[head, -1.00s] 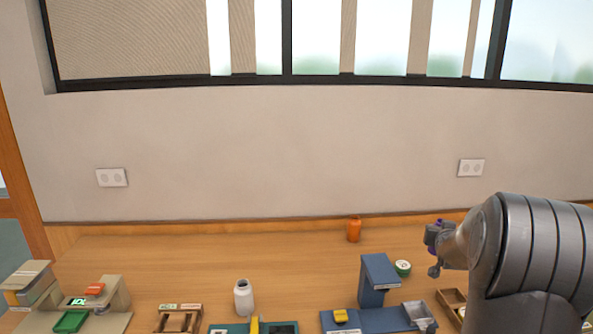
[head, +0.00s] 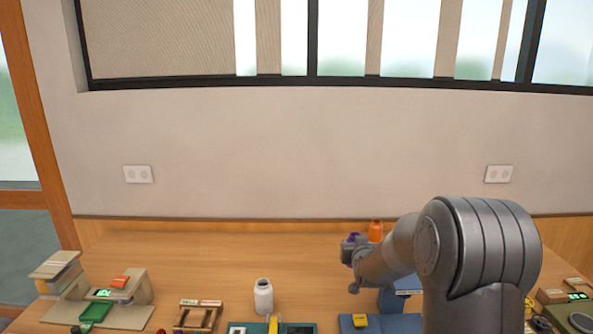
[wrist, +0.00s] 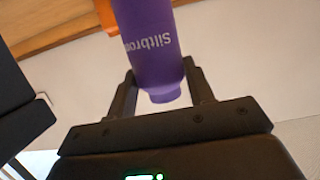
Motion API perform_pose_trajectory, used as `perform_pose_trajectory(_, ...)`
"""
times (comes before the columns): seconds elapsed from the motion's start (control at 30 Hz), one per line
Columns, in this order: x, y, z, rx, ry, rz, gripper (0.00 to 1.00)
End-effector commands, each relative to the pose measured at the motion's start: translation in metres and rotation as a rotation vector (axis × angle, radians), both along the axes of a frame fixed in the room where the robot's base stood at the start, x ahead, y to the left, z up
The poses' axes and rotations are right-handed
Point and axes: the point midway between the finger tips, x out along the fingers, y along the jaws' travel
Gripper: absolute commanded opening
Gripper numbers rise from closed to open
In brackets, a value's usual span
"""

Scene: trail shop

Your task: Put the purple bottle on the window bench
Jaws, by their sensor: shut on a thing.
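The purple bottle (wrist: 155,45) is between the two fingers of my gripper (wrist: 160,92) in the wrist view, with part of white lettering, "Siltbro", showing on its side. My gripper is shut on it. In the head view my gripper (head: 351,262) is small, and only a bit of purple (head: 354,237) shows at it. The wooden bench (head: 190,260) runs below the window. The bottle seems held above the bench; the gap beneath it cannot be judged.
An orange bottle (head: 376,229) stands at the back of the bench, close to my gripper in the picture. A white bottle (head: 263,298) stands nearer the front. Stands, trays and small goods line the front edge. The back left and middle are bare.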

Motion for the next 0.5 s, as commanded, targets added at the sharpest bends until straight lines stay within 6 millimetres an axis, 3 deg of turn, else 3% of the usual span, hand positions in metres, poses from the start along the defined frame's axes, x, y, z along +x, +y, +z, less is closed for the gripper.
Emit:
perform_pose_trajectory(0.1,-0.012,0.014,-0.027,-0.001,0.004,0.010,0.16)
perform_pose_trajectory(0.23,-0.024,0.023,-0.047,-0.001,0.002,0.013,0.16)
perform_pose_trajectory(0.5,-0.030,0.027,-0.057,0.000,-0.002,0.013,0.16)
